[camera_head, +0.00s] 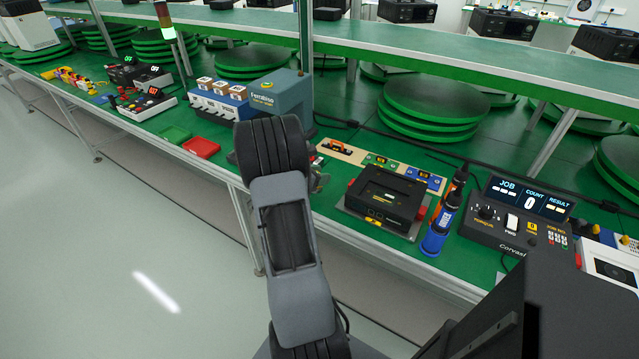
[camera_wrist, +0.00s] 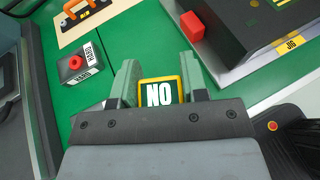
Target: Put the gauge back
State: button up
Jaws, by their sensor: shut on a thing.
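My gripper (camera_wrist: 160,66) points down at the green bench, its two grey-green fingers shut on a small yellow-framed block marked NO (camera_wrist: 160,93), which appears to be the gauge. Only its dark face with white letters shows between the fingers; its lower part is hidden by my gripper body. In the head view my wrist hides the gripper and the block. A pale board (camera_wrist: 68,38) with an orange-handled tool (camera_wrist: 80,12) lies beyond the fingers at upper left; the board also shows in the head view (camera_head: 357,157).
A small red-topped grey block (camera_wrist: 76,63) sits left of the fingers.

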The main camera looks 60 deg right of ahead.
jog(key=shift+w+d+f, duration=0.1)
jog(key=shift+d+f, duration=0.1)
jog(key=shift+f, duration=1.6)
jog(key=shift+f+b, duration=0.25)
jog(key=shift+b, duration=0.1)
jog(key=o, duration=1.1)
jog(key=shift+o, duration=0.2)
jog(key=shift+r, duration=0.1)
